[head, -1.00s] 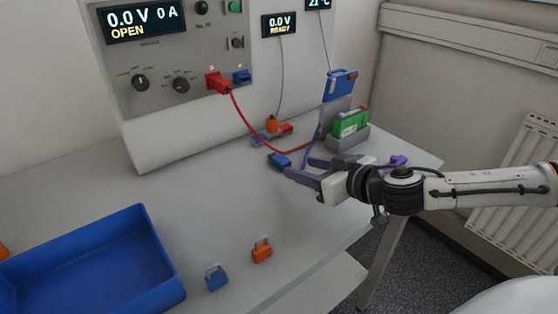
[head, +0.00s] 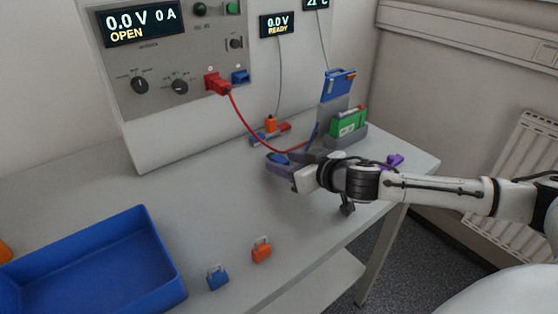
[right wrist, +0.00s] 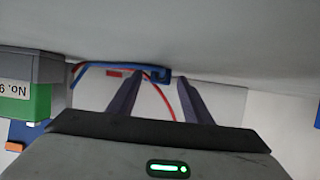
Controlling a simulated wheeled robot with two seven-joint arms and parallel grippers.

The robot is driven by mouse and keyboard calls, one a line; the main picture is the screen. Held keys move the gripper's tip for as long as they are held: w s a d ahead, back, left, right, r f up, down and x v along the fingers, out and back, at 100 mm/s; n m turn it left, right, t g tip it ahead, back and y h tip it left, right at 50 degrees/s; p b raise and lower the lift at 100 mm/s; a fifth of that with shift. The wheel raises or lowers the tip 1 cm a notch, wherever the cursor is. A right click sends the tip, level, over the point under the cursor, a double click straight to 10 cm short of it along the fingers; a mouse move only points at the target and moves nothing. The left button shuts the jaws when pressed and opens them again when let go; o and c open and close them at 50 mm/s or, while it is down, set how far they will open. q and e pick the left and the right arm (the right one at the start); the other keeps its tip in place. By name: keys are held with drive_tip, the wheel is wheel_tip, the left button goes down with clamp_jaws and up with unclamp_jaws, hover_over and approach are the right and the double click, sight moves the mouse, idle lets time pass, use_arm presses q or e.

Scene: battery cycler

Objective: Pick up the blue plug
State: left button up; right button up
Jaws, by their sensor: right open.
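The blue plug (head: 277,157) lies on the grey table in front of the cycler, partly hidden by my gripper in the head view. In the right wrist view the blue plug (right wrist: 163,74) shows beyond and between the two fingers, with its blue cable running left. My right gripper (head: 274,166) is open, low over the table with its fingertips close by the plug. Its fingers also show apart and empty in the right wrist view (right wrist: 160,82). Whether they touch the plug, I cannot tell. My left gripper is not in view.
A red plug (head: 216,83) sits in the cycler panel, its red cable hanging down behind my gripper. A holder with a green battery (head: 348,124) stands right of the plug. A blue tray (head: 165,262), a blue padlock (head: 217,279) and an orange padlock (head: 262,251) are nearer the front.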

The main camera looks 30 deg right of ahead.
drive_tip(key=c, duration=1.1)
wheel_tip(320, 180, up, 10)
drive_tip(key=shift+r+p, duration=0.1)
drive_tip(key=shift+p, duration=0.65)
wheel_tip(320, 180, up, 7)
drive_tip(key=p, duration=0.2)
hover_over(279, 156)
drive_tip(key=shift+w+a+r+p, duration=0.1)
drive_tip(key=shift+w+p, duration=0.15)
drive_tip(key=shift+w, duration=0.75)
drive_tip(key=shift+w+a+f+p, duration=0.1)
drive_tip(key=shift+w+a+p, duration=0.1)
drive_tip(key=shift+w, duration=0.8)
drive_tip(key=shift+w+a+r+p, duration=0.1)
drive_tip(key=shift+w+p, duration=0.15)
drive_tip(key=shift+w, duration=0.75)
